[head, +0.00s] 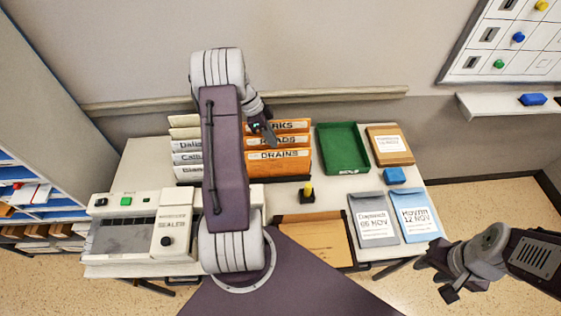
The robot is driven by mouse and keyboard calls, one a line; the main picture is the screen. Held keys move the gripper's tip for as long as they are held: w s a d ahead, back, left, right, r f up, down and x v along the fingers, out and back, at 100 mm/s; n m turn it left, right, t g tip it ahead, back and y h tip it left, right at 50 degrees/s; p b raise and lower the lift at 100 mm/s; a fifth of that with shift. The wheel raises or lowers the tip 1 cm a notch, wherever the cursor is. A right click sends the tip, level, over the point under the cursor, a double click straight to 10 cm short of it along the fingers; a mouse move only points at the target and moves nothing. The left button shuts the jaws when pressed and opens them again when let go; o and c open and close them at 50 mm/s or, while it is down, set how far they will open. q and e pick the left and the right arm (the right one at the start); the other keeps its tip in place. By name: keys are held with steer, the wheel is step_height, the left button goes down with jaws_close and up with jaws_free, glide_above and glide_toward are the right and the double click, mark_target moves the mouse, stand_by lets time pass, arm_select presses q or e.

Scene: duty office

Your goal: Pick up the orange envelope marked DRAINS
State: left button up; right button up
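The orange envelope marked DRAINS (290,168) stands upright at the front of a row of orange envelopes in a rack on the table. Behind it stand an orange envelope whose label ends in ADS (303,141) and one ending in RKS (304,126). My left gripper (268,130) points down over the left part of the rear orange envelopes, hiding part of their labels. Its fingers overlap, so their gap is unclear, and I cannot tell whether it touches an envelope. My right gripper (434,279) is open and empty, off the table's front right corner.
White envelopes (187,158) stand left of the orange ones, partly behind my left arm. A sealer machine (135,231) is at front left. A green tray (342,150), flat envelopes (374,220), a yellow-topped stamp (307,192) and a brown folder (315,238) occupy the right and front.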

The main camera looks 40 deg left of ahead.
mark_target(278, 156)
arm_select(q)
steer(key=f, duration=0.1)
steer(key=f+p, duration=0.1)
steer(key=f, duration=0.1)
steer(key=shift+s+d, duration=0.25)
steer(key=p+x, duration=0.2)
steer(key=x, duration=0.3)
steer(key=shift+w, duration=0.1)
steer(key=shift+f, duration=0.25)
steer(key=shift+r, duration=0.1)
jaws_close()
stand_by(1.0)
